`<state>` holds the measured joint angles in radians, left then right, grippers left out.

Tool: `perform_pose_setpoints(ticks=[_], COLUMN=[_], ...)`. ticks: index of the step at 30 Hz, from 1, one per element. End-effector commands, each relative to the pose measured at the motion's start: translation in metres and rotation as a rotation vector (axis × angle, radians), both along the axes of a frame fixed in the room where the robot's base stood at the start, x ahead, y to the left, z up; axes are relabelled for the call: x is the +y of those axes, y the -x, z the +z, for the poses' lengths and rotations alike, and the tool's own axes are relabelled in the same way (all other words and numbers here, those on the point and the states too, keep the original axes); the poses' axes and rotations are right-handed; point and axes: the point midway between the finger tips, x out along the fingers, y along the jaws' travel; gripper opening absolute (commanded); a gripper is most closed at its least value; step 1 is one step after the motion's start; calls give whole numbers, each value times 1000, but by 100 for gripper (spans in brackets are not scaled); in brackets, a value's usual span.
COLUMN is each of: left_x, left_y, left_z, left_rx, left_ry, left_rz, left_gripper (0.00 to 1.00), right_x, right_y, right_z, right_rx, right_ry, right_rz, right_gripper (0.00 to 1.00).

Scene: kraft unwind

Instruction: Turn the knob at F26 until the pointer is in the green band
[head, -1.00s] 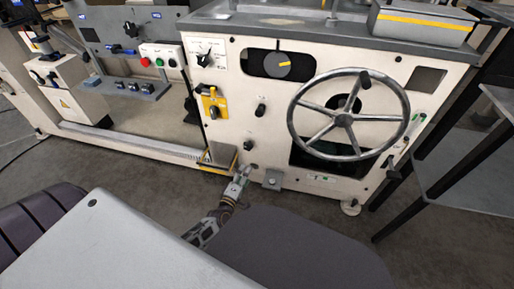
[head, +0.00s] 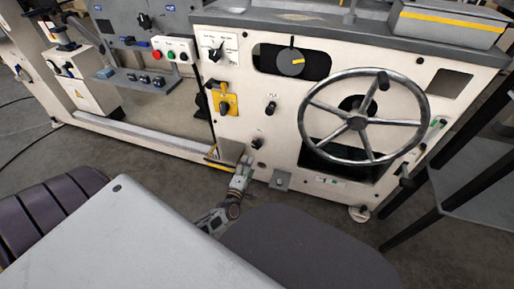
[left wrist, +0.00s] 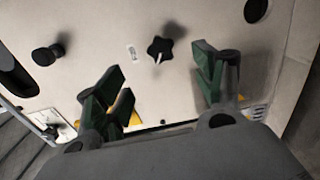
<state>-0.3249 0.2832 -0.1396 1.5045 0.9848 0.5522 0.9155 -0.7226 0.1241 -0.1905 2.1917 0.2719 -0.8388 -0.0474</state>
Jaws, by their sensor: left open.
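A black star-shaped knob (left wrist: 160,50) with a pale pin-like mark shows on the cream panel in the left wrist view. It lies beyond the gap between the fingers of my left gripper (left wrist: 160,72), which is open and empty, with green finger pads. In the head view my left gripper (head: 240,180) is low in front of the panel, below a small black knob (head: 257,143). Another black knob (head: 271,107) is above that. I cannot read which label is F26. A small plate with a green mark (head: 330,181) sits low on the panel; its pointer cannot be made out.
A large spoked handwheel (head: 358,122) projects from the panel at right. A yellow switch plate (head: 226,99) and a dial with a yellow mark (head: 290,62) are above. A grey bracket (head: 281,180) sticks out low. A dark-legged table (head: 485,185) stands at right.

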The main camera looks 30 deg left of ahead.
Motion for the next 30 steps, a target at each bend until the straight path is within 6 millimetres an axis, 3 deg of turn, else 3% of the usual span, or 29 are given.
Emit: perform_pose_setpoints(ticks=[30], left_x=[23], left_y=[-98], left_z=[-1], left_rx=[-1], left_ry=[-1], left_rz=[0], left_gripper=[69], right_x=[7], right_y=[-3], right_z=[-33], right_rx=[-30], right_ry=[-43], right_rz=[11], right_gripper=[40])
